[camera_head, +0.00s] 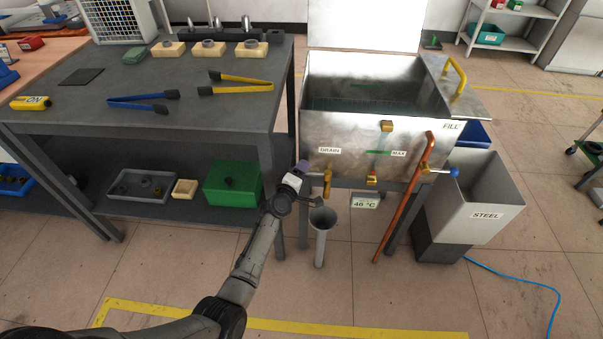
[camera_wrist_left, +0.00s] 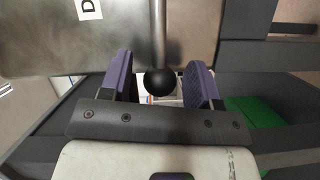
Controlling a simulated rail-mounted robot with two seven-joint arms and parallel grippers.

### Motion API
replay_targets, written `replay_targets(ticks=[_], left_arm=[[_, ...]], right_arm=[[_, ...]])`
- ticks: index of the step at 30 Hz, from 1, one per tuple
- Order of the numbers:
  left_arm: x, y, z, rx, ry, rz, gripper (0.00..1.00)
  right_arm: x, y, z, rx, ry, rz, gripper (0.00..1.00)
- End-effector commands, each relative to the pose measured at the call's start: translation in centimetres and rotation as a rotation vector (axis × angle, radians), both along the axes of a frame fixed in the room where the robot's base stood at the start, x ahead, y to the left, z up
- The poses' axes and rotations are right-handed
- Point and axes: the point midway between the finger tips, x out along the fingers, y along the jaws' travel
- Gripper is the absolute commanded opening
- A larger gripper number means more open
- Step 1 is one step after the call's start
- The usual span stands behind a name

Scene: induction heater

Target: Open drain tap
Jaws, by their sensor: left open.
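The drain tap (camera_head: 327,181) is a brass valve on the front of the metal tank, below the DRAIN label (camera_head: 330,150). In the left wrist view, its lever (camera_wrist_left: 158,40) ends in a round black knob (camera_wrist_left: 158,82). My left gripper (camera_head: 299,172) is at the left of the tap, close to the tank front. It is open, and in the left wrist view (camera_wrist_left: 160,80) the knob appears between its two purple-padded fingers, with a gap on each side. The gripper hides the knob in the head view. My right gripper is not in view.
A grey drain pipe (camera_head: 321,219) stands below the tap. A copper pipe (camera_head: 405,195) and a blue-knobbed fill tap (camera_head: 453,172) are to the right. The grey workbench (camera_head: 190,75) is at the left, its leg (camera_head: 279,215) close to my arm. A steel bin (camera_head: 487,216) stands right of the tank.

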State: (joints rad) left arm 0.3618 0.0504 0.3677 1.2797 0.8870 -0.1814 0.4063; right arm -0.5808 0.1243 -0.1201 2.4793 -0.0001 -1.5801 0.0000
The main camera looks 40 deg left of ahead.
Motion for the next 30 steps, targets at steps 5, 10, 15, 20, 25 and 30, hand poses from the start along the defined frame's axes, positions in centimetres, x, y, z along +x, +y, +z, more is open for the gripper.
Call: replay_targets(ticks=[5,10,15,20,25,30], left_arm=[[-0.01,0.01,0.01,0.0,0.0,0.0,0.52],[-0.02,0.0,0.01,0.0,0.0,0.0,0.36],[-0.02,-0.01,0.01,0.0,0.0,0.0,0.2],[-0.03,-0.01,0.0,0.0,0.0,0.0,0.05],[-0.03,-0.02,0.0,0.0,0.0,0.0,0.0],[-0.07,0.03,0.12,-0.002,0.0,0.013,0.0]], right_arm=[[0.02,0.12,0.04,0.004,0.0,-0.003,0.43],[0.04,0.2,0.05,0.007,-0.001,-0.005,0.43],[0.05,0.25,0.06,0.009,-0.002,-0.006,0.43],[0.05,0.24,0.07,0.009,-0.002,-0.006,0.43],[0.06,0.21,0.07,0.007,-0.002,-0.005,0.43],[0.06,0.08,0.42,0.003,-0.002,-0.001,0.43]])
